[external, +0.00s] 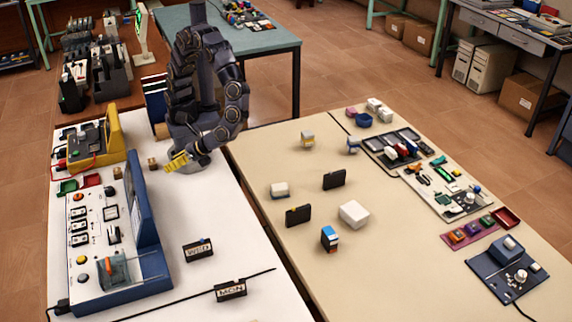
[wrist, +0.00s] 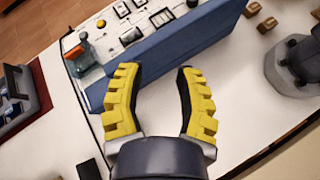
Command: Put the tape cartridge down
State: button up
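My gripper (external: 178,161) is low over the white table, right of the blue-backed console. In the wrist view its yellow fingers (wrist: 158,72) are apart, with nothing between them. I see no cartridge in its grip. Two flat black pieces that look like tape cartridges, one (external: 333,179) farther back and one (external: 297,215) nearer, stand on the beige table, apart from my gripper. Black holders marked WED (external: 198,250) and MON (external: 230,289) are on the white table; I cannot tell whether either contains a cartridge.
The blue console panel (external: 143,208) stands close to my gripper; it crosses the wrist view too (wrist: 170,50). Small brown blocks (external: 152,163) sit nearby. A white box (external: 354,213) and a blue-and-white box (external: 329,238) stand on the beige table. White tabletop before the WED holder is clear.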

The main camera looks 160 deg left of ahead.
jog(key=s+a+r+m+t+y, duration=0.1)
jog(key=s+a+r+m+y, duration=0.1)
jog(key=s, duration=0.5)
jog(key=s+a+r+m+t+y, duration=0.1)
jog(key=s+a+r+m+y, duration=0.1)
jog(key=s, duration=0.5)
jog(key=s+a+r+m+t+y, duration=0.1)
jog(key=s+a+r+m+y, duration=0.2)
jog(key=s+a+m+y, duration=0.1)
jog(key=s+m+y, duration=0.1)
jog(key=s+y, duration=0.1)
jog(key=s, duration=0.1)
jog(key=shift+s+a+m+y, duration=0.2)
jog(key=shift+a+m+y, duration=0.1)
jog(key=shift+a+m, duration=0.1)
jog(key=shift+r, duration=0.1)
jog(key=shift+o, duration=1.4)
